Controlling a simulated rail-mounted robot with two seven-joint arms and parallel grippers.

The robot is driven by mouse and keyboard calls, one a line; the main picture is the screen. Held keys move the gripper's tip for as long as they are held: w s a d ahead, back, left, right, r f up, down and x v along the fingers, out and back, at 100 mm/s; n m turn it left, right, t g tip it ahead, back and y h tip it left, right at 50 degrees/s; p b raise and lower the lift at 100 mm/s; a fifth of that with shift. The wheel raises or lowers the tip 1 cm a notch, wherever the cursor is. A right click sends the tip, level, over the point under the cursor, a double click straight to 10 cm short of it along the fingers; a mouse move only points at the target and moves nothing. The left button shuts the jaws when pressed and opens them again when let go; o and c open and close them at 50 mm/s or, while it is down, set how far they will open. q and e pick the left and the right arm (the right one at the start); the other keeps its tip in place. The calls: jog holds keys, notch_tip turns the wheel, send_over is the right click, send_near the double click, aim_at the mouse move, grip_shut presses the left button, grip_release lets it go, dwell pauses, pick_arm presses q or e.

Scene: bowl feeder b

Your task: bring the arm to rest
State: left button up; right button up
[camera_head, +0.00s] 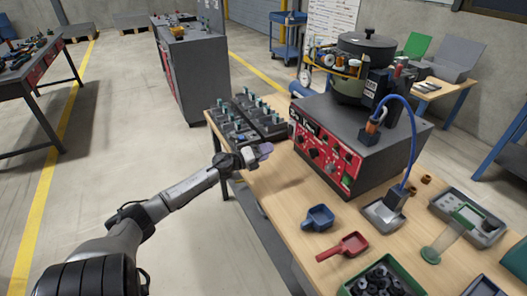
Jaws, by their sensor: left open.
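My left arm comes in from the lower left and reaches toward the table's left edge. My left gripper (265,150) is open, with nothing seen between its small, pale fingers. It is over the wooden table (275,183), just left of the feeder's red front panel (325,150) and near the dark fixture racks (250,120). Whether it touches anything cannot be told. My right gripper is not in view.
A bowl feeder (365,55) stands on the grey control box. A blue scoop (318,217), a red scoop (343,247) and a green bin (414,275) of dark parts lie toward the front. The floor left of the table is clear around my arm.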

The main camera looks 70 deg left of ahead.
pick_arm(q)
jog(key=shift+s, duration=0.35)
dwell(0.6)
